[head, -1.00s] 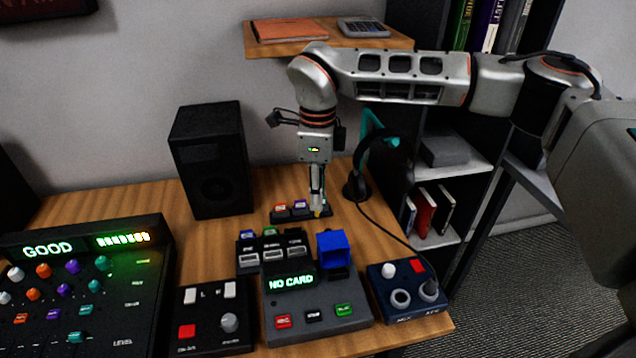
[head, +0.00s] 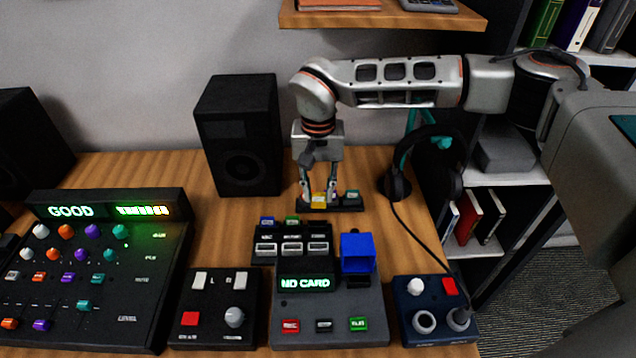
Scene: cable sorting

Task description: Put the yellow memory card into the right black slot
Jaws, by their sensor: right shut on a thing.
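The yellow memory card (head: 319,198) is at the black card holder (head: 347,208) behind the devices, between the fingers of my right gripper (head: 318,199). My right gripper points down and is shut on the card. I cannot tell whether the card is clear of the holder. A black slot unit (head: 264,257) stands nearer, with several slots; the right slot (head: 318,247) is at its right end. A blue card (head: 267,220) and a green card (head: 292,219) show at its back edge. My left gripper is not in view.
A speaker (head: 238,135) and headphones (head: 397,185) flank the holder.

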